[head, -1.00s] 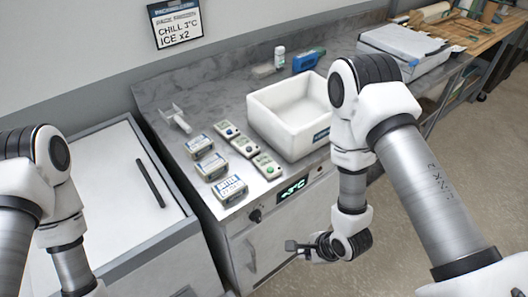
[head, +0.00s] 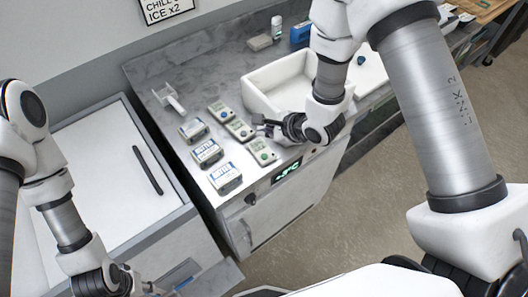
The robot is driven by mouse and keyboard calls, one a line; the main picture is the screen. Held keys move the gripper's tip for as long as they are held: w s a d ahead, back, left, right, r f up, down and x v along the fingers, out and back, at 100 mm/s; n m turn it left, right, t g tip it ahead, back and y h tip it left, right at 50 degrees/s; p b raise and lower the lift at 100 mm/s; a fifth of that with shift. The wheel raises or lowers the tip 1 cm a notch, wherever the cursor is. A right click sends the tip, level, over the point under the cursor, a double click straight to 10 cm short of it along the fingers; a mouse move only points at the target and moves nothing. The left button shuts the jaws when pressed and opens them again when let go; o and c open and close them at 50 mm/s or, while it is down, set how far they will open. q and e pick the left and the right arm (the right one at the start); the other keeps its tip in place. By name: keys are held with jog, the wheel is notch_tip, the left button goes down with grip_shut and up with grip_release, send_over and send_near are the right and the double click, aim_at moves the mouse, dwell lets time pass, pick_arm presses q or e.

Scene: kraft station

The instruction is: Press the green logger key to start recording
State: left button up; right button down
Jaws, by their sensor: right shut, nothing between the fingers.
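Three pale loggers lie in a slanting row on the grey counter. The nearest one (head: 262,152) has a green key (head: 264,155). The middle logger (head: 239,129) has a dark key and the farthest (head: 221,111) a blue one. My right gripper (head: 259,124) is shut and empty, pointing left. In the picture it is just right of the middle logger and above the green-key logger; I cannot tell its height over the counter. The green key is in plain view. My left gripper (head: 140,287) is low at the bottom left, partly cut off, its jaws unclear.
Three butter packs (head: 225,177) stand left of the loggers. A white bin (head: 262,98) is behind my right gripper, partly hidden by my arm. A white scoop-like tool (head: 170,98) lies at the back left. A white lid with a black handle (head: 147,170) is at left.

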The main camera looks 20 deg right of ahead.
jog(key=b, duration=0.8)
send_over(266, 157)
notch_tip(266, 157, down, 7)
jog(key=shift+w, duration=0.1)
jog(key=shift+f+b, duration=0.35)
jog(key=shift+f, duration=0.7)
jog(key=shift+f, duration=0.1)
jog(key=shift+f, duration=0.25)
